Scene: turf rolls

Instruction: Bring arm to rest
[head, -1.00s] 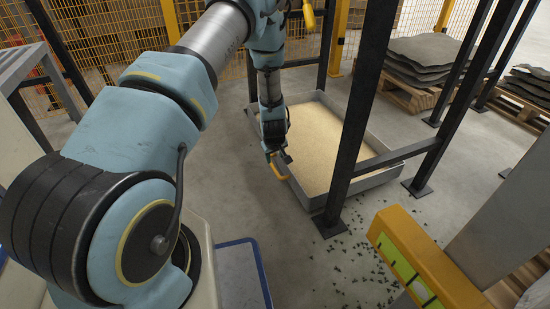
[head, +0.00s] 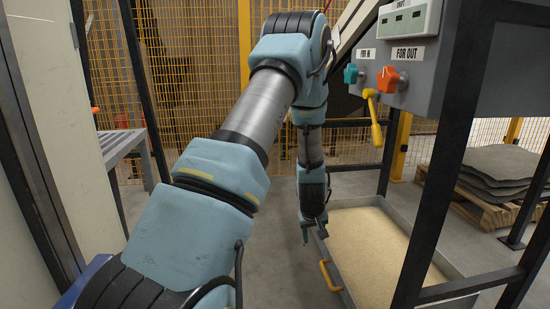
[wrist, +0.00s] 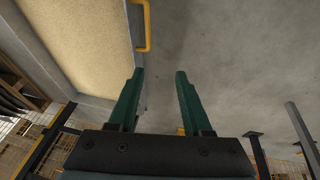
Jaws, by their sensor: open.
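My gripper (head: 313,230) hangs from my arm in the head view, fingers pointing down, just left of a grey tray (head: 341,279) of pale grain-like material. In the wrist view my gripper (wrist: 159,75) shows two dark green fingers apart with nothing between them. The tray's yellow handle (head: 326,275) is below and slightly right of the fingers in the head view. In the wrist view the handle (wrist: 147,26) lies beyond the left fingertip, apart from it.
A grey control box (head: 425,80) with teal and orange knobs and a yellow lever (head: 373,118) hangs right of my arm. A black post (head: 438,180) stands right. Dark stacked sheets (head: 500,165) lie on a pallet. Yellow mesh fencing (head: 205,85) is behind. Bare floor lies left of the tray.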

